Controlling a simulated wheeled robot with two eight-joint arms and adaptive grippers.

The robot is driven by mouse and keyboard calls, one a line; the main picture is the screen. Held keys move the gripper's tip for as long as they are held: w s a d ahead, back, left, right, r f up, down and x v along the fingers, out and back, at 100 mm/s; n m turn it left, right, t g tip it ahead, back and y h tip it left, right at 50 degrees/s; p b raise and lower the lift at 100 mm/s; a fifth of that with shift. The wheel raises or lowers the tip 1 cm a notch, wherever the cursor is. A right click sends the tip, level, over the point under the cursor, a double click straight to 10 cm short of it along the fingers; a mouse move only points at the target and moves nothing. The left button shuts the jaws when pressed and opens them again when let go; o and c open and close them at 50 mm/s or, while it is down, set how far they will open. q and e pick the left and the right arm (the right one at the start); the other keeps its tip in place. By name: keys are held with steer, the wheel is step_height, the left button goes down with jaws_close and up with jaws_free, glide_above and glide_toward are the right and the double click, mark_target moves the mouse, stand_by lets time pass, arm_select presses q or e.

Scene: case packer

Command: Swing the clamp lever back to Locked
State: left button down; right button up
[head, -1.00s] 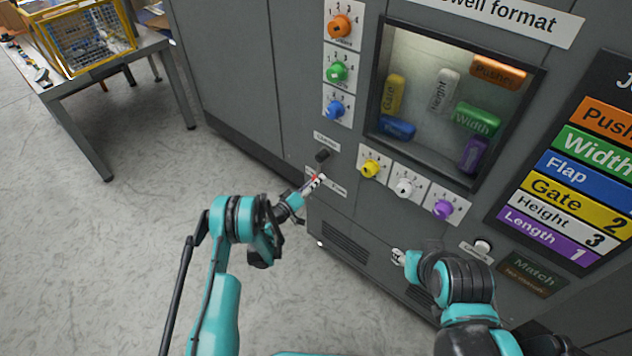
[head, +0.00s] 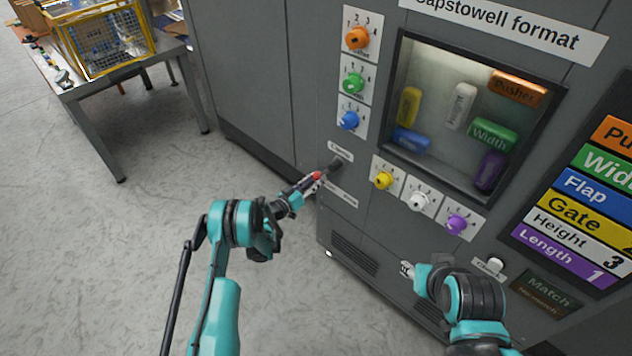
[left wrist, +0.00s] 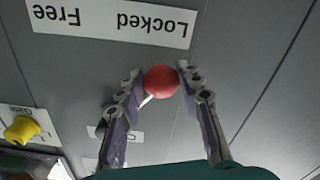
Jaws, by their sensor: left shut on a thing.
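The clamp lever has a red ball knob (left wrist: 161,81) and a dark pivot (head: 336,164) on the grey panel under the "Clamp" label (head: 340,151). My left gripper (head: 316,179) is shut on the knob; in the left wrist view its fingers (left wrist: 160,82) touch the ball on both sides. The lever points left and slightly down from its pivot in the head view. My right gripper (head: 407,269) is low by the panel, too small to read.
Yellow (head: 383,180), white (head: 418,201) and purple (head: 456,224) knobs sit right of the lever. Orange, green and blue knobs are above it. A window with coloured blocks is beside them. A table (head: 120,75) with a yellow basket stands far left; open floor lies between.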

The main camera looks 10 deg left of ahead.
arm_select(q)
steer(key=shift+d+r, duration=0.1)
steer(key=shift+r, duration=0.1)
steer(key=c, duration=1)
jaws_free()
steer(key=shift+d+r, duration=0.1)
steer(key=shift+o, duration=0.2)
